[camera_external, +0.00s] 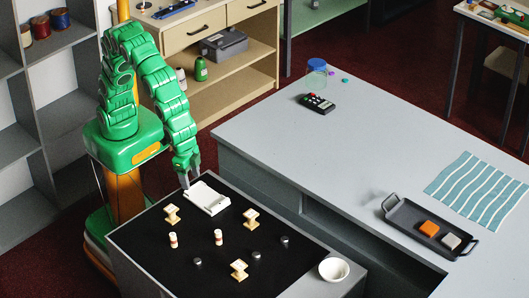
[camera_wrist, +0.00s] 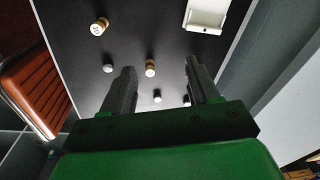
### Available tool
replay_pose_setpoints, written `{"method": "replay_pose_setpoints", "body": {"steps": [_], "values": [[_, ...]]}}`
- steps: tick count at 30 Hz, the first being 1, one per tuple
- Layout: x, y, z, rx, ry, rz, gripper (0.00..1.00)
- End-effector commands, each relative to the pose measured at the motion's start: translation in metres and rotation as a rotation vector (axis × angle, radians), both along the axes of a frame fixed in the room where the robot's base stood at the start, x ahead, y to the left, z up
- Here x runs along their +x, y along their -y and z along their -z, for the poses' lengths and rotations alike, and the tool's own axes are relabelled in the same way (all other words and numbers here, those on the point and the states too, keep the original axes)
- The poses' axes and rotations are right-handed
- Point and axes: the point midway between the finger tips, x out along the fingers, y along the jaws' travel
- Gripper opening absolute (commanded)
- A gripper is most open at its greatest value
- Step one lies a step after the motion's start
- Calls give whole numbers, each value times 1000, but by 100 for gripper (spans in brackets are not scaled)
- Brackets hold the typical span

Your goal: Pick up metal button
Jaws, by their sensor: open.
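Small grey metal buttons lie apart on the black counter top: one (camera_external: 256,255) near the front middle, one (camera_external: 285,241) to its right and one (camera_external: 197,262) to its left. In the wrist view, small grey pieces that look like them appear at the left (camera_wrist: 107,68), between the fingers (camera_wrist: 157,97) and beside the right finger (camera_wrist: 186,101). My gripper (camera_external: 190,178) is open and empty above the counter's far edge, by the white tray, away from the buttons. Its two fingers (camera_wrist: 160,68) stand wide apart in the wrist view.
A white tray (camera_external: 220,204) lies at the counter's back. Several cream spools (camera_external: 251,217) and small white-and-red cylinders (camera_external: 218,237) stand around the buttons. A white bowl (camera_external: 333,270) is at the front right corner. The large grey table (camera_external: 300,160) adjoins on the right.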

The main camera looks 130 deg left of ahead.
Motion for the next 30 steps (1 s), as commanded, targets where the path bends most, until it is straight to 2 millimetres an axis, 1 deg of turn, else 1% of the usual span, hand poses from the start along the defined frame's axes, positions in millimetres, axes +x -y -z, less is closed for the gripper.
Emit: {"method": "replay_pose_setpoints", "body": {"steps": [1,3,9,12,18,24,30], "values": [[10,7,10,0,1,-4,60],[24,16,18,-1,12,-10,60],[59,43,48,-8,36,-27,60],[76,58,65,-14,48,-37,60],[104,89,98,-29,66,-53,60],[119,110,122,-41,77,-64,60],[125,117,130,-46,82,-70,60]]}}
